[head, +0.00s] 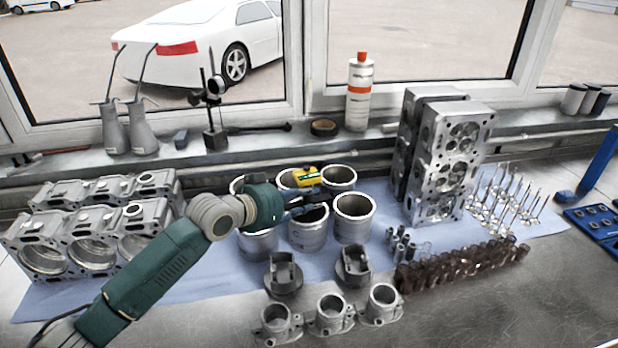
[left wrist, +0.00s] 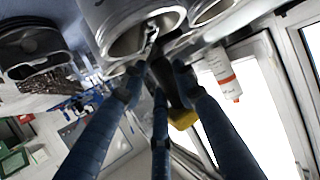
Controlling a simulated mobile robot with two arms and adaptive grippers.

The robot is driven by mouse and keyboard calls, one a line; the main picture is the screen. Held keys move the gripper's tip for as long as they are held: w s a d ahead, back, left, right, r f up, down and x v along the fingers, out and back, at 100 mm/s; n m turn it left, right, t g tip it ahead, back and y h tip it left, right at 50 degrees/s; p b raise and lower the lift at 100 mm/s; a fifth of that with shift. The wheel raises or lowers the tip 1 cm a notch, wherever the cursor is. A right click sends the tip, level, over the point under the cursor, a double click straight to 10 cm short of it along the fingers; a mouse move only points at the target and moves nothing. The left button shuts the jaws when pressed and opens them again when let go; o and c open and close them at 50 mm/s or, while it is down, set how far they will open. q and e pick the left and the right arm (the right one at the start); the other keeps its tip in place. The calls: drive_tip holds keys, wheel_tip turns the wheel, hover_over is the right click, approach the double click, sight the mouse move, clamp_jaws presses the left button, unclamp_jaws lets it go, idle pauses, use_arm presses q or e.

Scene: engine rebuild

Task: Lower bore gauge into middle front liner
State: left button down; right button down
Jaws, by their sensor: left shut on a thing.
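The bore gauge (head: 307,177) has a yellow head, which shows above the liners in the head view. In the left wrist view its dark handle (left wrist: 168,84) lies between my blue fingers, and its thin metal end is at a liner's open mouth. My left gripper (head: 306,203) is shut on the gauge above the liner group. The middle front liner (head: 308,231) stands upright below the gripper, its mouth partly hidden by the fingers. A liner rim (left wrist: 142,38) shows large in the left wrist view. I cannot tell how far the gauge end is inside. My right gripper is not in view.
The right front liner (head: 353,221) and left front liner (head: 258,245) stand close beside it, with more liners behind. Two pistons (head: 284,274) stand in front. The engine block (head: 95,232) is left; cylinder heads (head: 452,160) stand right. A spray can (head: 360,95) is on the sill.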

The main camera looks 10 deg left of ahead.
sight(299, 185)
use_arm(q)
drive_tip(key=shift+r+p, duration=1.6)
drive_tip(key=shift+r, duration=0.4)
